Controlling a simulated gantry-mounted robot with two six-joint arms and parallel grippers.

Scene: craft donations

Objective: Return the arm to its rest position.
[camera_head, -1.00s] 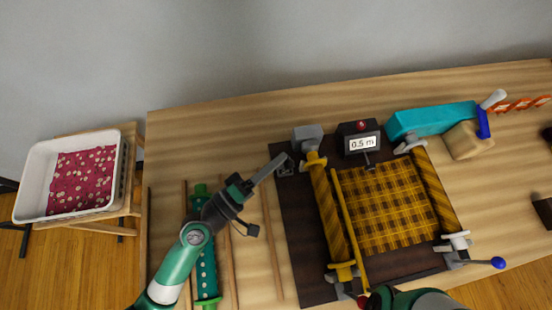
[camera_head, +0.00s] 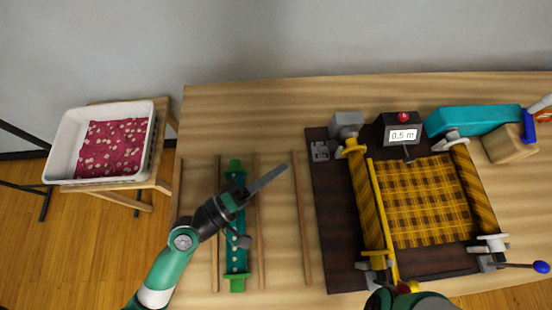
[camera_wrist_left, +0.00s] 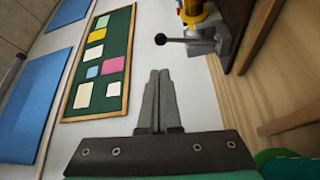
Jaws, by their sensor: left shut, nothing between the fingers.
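My left gripper (camera_head: 283,168) is shut and empty. It hangs over the table left of the fabric machine's dark base (camera_head: 330,215), its fingers pointing up and to the right in the head view. In the left wrist view its closed fingers (camera_wrist_left: 158,75) point away with nothing between them.
The machine holds yellow-brown plaid fabric (camera_head: 420,200) beside a "0.5 m" counter (camera_head: 403,135). Thin wooden rails (camera_head: 300,220) lie on the table (camera_head: 270,110). A white bin (camera_head: 66,150) with red dotted cloth (camera_head: 110,148) stands at left.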

